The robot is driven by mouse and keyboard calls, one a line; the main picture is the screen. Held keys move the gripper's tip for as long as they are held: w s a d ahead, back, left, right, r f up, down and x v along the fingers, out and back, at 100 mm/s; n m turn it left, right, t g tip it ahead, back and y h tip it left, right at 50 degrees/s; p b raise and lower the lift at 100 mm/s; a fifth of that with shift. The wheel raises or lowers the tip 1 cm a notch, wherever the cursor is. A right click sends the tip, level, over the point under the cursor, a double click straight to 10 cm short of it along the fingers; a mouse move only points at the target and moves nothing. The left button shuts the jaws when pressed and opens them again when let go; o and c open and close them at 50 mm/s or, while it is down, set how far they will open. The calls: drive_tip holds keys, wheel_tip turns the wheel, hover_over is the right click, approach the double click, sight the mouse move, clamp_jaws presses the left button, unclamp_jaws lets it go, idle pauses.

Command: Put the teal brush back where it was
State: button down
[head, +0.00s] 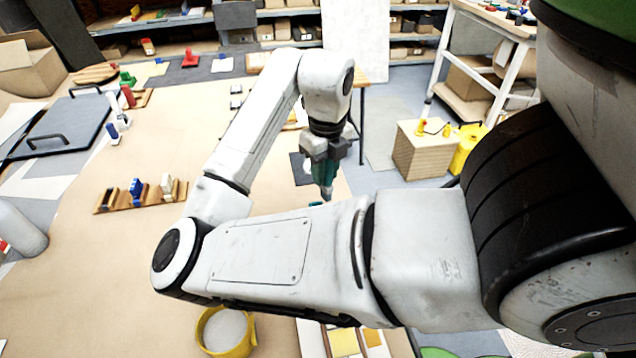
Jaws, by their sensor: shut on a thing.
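My gripper (324,158) points down over the right part of the tan table (240,110). It is shut on a teal thing (325,177), which I take for the teal brush. This hangs below the jaws and its tip looks just above or at the table's right edge; I cannot tell whether it touches. A dark square (299,167) lies on the table beside my gripper.
A yellow bowl (207,330) stands in front of my arm. A dark lidded tray (62,128) with handles lies at the far left. A wooden box (419,150) and a yellow container (465,148) stand to the right. The middle of the table is mostly clear.

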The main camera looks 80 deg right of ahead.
drive_tip(key=f, duration=0.1)
drive_tip(key=w+f, duration=0.1)
drive_tip(key=f, duration=0.3)
drive_tip(key=shift+w+d+p, duration=0.25)
drive_tip(key=shift+d+p, duration=0.05)
drive_tip(key=shift+d, duration=0.05)
drive_tip(key=shift+f, duration=0.1)
drive_tip(key=shift+f+b, duration=0.35)
drive_tip(key=shift+b, duration=0.05)
drive_tip(key=shift+f, duration=0.2)
drive_tip(key=c, duration=0.9)
unclamp_jaws()
